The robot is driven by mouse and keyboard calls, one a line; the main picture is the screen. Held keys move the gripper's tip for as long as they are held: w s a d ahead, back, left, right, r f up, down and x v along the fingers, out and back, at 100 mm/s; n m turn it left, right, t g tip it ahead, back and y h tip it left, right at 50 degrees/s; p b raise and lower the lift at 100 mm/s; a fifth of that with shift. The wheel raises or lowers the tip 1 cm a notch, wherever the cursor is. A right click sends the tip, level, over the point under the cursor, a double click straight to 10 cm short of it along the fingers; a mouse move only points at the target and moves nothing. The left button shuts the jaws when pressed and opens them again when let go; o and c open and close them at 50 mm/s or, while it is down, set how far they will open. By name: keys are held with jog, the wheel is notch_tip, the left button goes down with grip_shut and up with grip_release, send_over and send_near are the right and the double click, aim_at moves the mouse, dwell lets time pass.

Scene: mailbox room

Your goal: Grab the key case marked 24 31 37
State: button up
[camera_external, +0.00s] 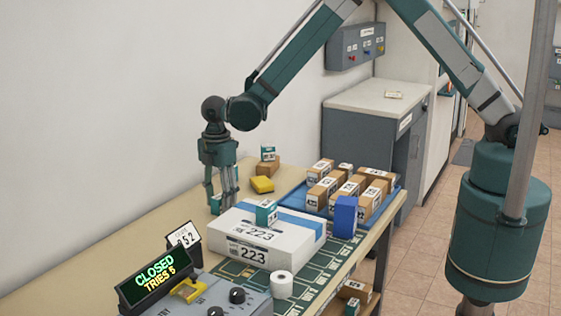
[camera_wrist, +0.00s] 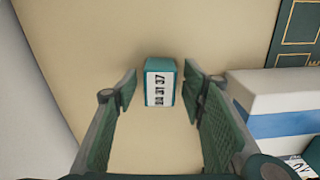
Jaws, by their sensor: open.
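The key case (camera_wrist: 160,82) is a small teal box with a white label on top that reads 24 31 37, though the first digits are hard to make out. It stands on the tan table between my gripper's fingertips in the wrist view, touching neither. My gripper (camera_wrist: 158,88) is open and points down, with one finger on each side of the case. In the external view my gripper (camera_external: 223,196) is low over the table behind the white box, and a teal case (camera_external: 215,204) shows partly behind its fingers.
A large white box marked 223 (camera_external: 262,240) stands close on the right, with a similar teal case (camera_external: 266,213) on top. A yellow item (camera_external: 262,184) and a small brown box (camera_external: 267,168) are behind. A blue tray (camera_external: 312,204) holds several parcels. The wall is close on the left.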

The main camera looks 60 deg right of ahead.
aim_at(219, 196)
jog(key=shift+c, duration=0.3)
jog(key=c, duration=0.9)
jog(key=shift+r, duration=5.05)
